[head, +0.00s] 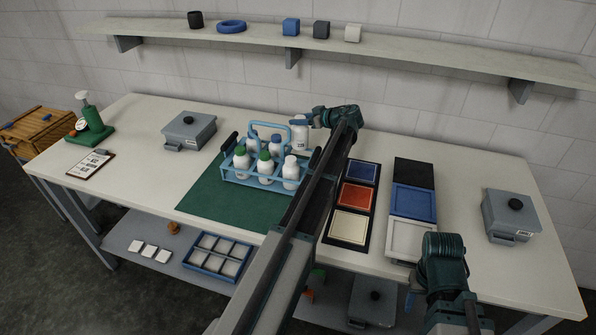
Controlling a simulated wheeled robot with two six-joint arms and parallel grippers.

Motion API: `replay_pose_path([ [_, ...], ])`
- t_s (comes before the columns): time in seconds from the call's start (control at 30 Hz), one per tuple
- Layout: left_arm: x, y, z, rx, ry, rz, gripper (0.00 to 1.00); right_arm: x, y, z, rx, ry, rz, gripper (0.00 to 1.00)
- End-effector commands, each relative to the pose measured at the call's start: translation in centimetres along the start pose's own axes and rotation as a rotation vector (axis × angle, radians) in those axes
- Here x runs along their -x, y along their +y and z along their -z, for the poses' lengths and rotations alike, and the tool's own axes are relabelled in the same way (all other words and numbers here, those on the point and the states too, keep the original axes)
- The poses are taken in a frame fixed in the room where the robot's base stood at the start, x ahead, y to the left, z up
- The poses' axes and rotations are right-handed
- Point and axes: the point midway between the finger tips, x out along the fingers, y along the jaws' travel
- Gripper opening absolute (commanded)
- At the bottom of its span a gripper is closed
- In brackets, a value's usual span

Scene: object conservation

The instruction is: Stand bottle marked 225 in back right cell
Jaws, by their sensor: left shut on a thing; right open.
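A blue bottle carrier (232,178) with a looped handle stands on a green mat (205,200). It holds several white bottles, some with green caps (264,165) and some with white caps (291,171). My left gripper (300,122) is shut on a white bottle (300,138) and holds it roughly upright at the carrier's back right. I cannot tell whether its base is inside the back right cell, and its marking cannot be read. My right gripper (411,299) is open near the table's front edge, away from the carrier; its fingers are mostly hidden.
My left arm crosses the table right of the carrier. Right of it lie a black tray with coloured squares (357,196) and blue and white panels (412,202). Grey lidded boxes stand at left (189,130) and right (510,215). A wall shelf (260,37) runs behind.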

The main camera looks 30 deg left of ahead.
Motion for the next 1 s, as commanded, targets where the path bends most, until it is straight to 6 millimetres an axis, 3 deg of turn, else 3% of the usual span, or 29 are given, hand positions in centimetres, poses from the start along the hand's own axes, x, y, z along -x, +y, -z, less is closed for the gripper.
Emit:
replay_pose_path([
  [0.27,-0.3,0.0,-0.9,0.0,0.001,0.0,0.0,-0.9,-0.1,0.1,0.0,0.0,0.0,0.5],
  [0.63,-2.4,0.0,-5.7,0.0,0.001,0.0,0.0,-6.2,-0.6,0.4,-0.001,0.0,0.0,0.5],
  [1.0,-2.8,0.0,-6.8,0.0,0.001,0.0,0.0,-7.3,-0.7,0.4,-0.001,0.0,0.0,0.5],
])
